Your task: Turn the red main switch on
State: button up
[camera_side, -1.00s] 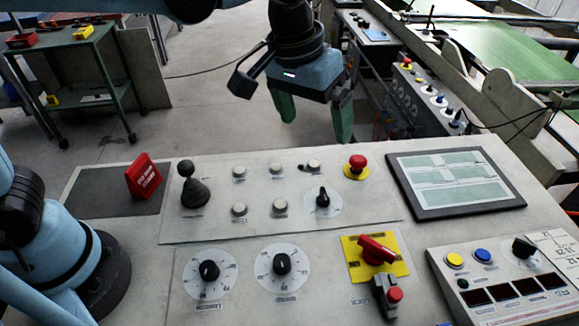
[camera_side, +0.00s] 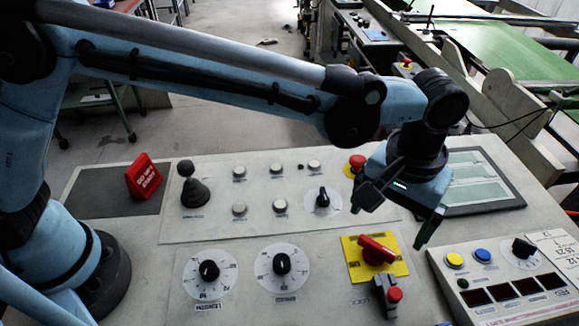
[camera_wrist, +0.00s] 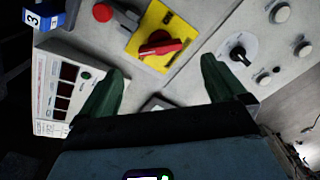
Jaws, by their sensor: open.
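The red main switch (camera_side: 376,249) is a red rotary handle on a yellow square plate (camera_side: 350,246) at the front right of the console. Its handle lies slantwise across the plate. In the wrist view the red handle (camera_wrist: 160,48) shows ahead of the fingers, on its yellow plate (camera_wrist: 151,20). My gripper (camera_side: 388,225) is open and empty, with green fingers pointing down. It hangs above the console, behind the switch in the side view and apart from it. In the wrist view the two green fingers (camera_wrist: 162,80) are spread wide with nothing between them.
A grey block with a red button (camera_side: 395,294) sits just in front of the switch. A red emergency button (camera_side: 357,162) is behind it. A small panel (camera_side: 500,280) with displays stands at right, and a flat screen (camera_side: 490,170) is behind my gripper. Dials and a joystick (camera_side: 190,185) lie left.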

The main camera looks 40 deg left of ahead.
aim_at(377, 244)
notch_tip(377, 244, down, 7)
jog(key=shift+f, duration=0.15)
jog(key=shift+c, duration=0.2)
jog(key=c, duration=1)
jog(key=m, duration=0.4)
jog(key=shift+m, duration=0.4)
jog(key=m, duration=0.4)
jog(key=shift+s, duration=0.1)
jog(key=m, duration=0.6)
jog(key=shift+a+m, duration=0.15)
jog(key=shift+m, duration=1.35)
